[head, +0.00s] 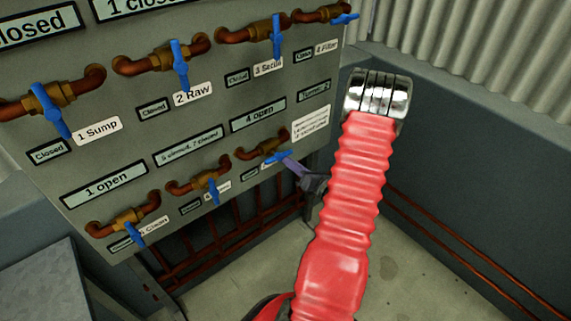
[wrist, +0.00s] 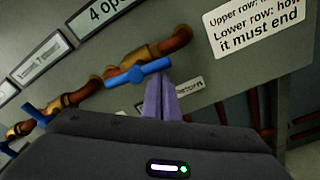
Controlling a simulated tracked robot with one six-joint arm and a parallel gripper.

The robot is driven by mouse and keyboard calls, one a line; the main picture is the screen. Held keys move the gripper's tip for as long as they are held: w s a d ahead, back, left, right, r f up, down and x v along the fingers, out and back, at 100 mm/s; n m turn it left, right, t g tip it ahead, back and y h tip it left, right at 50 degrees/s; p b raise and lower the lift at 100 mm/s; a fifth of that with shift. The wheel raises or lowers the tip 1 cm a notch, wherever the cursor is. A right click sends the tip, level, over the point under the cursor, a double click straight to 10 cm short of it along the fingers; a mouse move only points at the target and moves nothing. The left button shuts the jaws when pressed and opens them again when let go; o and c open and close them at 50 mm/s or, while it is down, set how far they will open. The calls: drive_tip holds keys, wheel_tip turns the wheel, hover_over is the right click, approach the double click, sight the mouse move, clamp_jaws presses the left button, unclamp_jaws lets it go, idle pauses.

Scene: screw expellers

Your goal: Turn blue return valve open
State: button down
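The blue return valve handle (head: 277,157) sits on the last brass valve at the right of the panel's lower row. In the wrist view the handle (wrist: 138,73) lies roughly along its copper pipe, slightly tilted. A white label (wrist: 188,88) below it is partly hidden and reads "…eturn". My gripper (head: 291,164) is at the handle's right end. In the wrist view its purple fingers (wrist: 163,88) are close together, tips just under that end; I cannot tell whether they touch it. The dark gripper body hides the lower part of the wrist view.
Several other blue-handled valves line the panel, including the neighbouring lower one (head: 212,187) and the upper Filter valve (head: 345,18). A "4 open" sign (head: 258,114) is above the handle. Copper pipes (head: 265,215) run below the panel. The floor (head: 400,270) at right is clear.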

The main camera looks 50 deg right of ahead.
drive_tip(key=shift+s+d+r, duration=0.1)
drive_tip(key=shift+d+r, duration=0.15)
drive_tip(key=shift+r, duration=0.1)
idle(0.4)
wheel_tip(320, 180, down, 4)
drive_tip(key=w, duration=0.1)
drive_tip(key=s+a, duration=0.2)
drive_tip(key=s, duration=0.7)
drive_tip(key=shift+s+r, duration=0.25)
drive_tip(key=shift+s, duration=0.1)
drive_tip(key=shift+a, duration=0.1)
idle(0.6)
